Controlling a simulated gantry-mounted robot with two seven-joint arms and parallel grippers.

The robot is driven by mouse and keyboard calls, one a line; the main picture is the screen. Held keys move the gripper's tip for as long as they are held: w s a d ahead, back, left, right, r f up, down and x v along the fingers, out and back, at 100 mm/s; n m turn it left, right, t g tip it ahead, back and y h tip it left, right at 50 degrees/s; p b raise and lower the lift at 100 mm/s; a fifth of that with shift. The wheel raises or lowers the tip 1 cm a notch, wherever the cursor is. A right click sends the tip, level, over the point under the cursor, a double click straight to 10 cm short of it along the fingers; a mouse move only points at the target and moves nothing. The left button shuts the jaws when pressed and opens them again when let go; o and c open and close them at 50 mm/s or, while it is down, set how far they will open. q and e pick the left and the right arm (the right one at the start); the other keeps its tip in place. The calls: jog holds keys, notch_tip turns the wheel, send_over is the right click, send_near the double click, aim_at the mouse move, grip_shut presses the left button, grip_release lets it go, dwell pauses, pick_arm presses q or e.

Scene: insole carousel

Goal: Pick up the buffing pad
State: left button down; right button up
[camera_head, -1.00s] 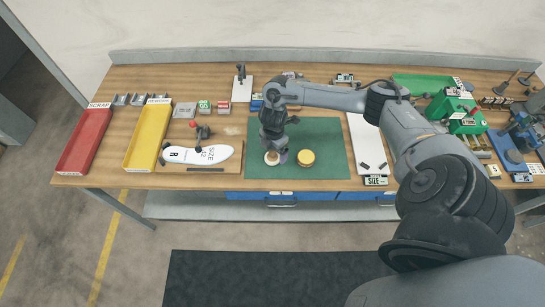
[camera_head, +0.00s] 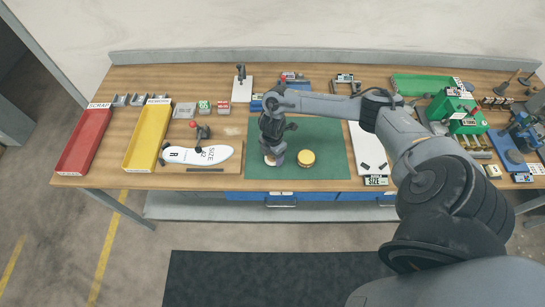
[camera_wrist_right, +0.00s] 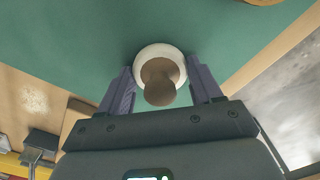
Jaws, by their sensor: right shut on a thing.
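The buffing pad (camera_wrist_right: 177,54) is a white round disc with a brown knob (camera_wrist_right: 159,92) on top, and lies on the green mat (camera_head: 325,130). In the head view the pad (camera_head: 270,161) is mostly hidden under my right gripper (camera_head: 272,157). In the right wrist view my right gripper (camera_wrist_right: 160,85) has its two dark fingers on either side of the pad and is shut on it. I cannot tell any gap between pad and mat. My left gripper is not in view.
A round tin with a yellowish top (camera_head: 306,158) stands close to the right of the gripper. A white insole (camera_head: 203,154) lies on a board to the left. A white panel (camera_head: 368,148) borders the mat on the right.

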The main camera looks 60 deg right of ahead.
jog(key=shift+r, duration=0.15)
jog(key=shift+r, duration=0.6)
notch_tip(320, 180, up, 2)
jog(key=shift+r, duration=0.2)
jog(key=s+d+r, duration=0.6)
jog(key=s+r, duration=0.1)
jog(key=s, duration=0.2)
jog(key=shift+s+d, duration=0.25)
jog(key=shift+d, duration=0.05)
